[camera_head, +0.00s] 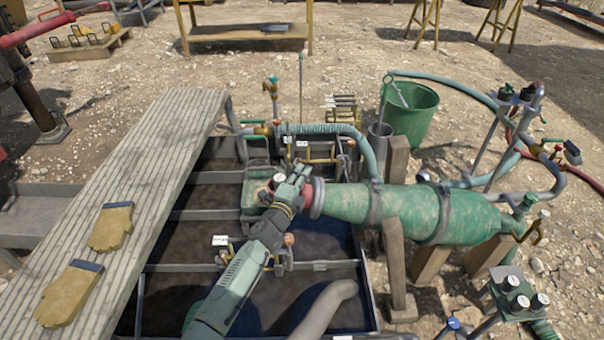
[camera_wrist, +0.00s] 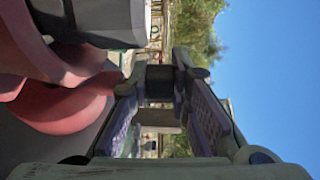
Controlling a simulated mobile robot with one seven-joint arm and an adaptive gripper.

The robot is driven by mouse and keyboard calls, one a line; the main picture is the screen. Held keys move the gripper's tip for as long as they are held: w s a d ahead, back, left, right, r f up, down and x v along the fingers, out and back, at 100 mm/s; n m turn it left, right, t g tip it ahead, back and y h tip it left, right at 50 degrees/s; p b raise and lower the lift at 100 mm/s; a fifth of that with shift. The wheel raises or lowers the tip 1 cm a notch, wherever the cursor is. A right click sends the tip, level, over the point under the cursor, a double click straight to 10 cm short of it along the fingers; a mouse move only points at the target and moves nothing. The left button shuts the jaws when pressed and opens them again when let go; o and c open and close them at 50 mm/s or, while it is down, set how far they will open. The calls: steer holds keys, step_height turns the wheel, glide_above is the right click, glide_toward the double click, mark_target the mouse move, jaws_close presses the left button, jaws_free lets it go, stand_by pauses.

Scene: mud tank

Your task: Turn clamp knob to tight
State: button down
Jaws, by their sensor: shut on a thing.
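My gripper (camera_head: 300,172) is at the red collar end (camera_head: 314,198) of the large green cylinder (camera_head: 375,203). A red rounded part (camera_wrist: 65,98) fills the left of the wrist view, close beside the fingers.
A dark-framed tank (camera_head: 205,178) with open sections lies under my arm. A grey plank walkway (camera_head: 150,165) with two yellow gloves (camera_head: 112,226) runs along its left. Pipes and a ribbed hose (camera_head: 325,129) stand just behind my gripper. Wooden posts (camera_head: 395,255) flank the green cylinder.

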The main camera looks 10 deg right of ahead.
steer(key=shift+m+g+h+b, duration=0.6)
steer(key=shift+m+g+h, duration=0.6)
steer(key=shift+g+h, duration=0.15)
steer(key=shift+h, duration=0.25)
steer(key=c, duration=1.5)
jaws_free()
steer(key=shift+v, duration=5.95)
steer(key=shift+o, duration=0.4)
steer(key=shift+r, duration=0.1)
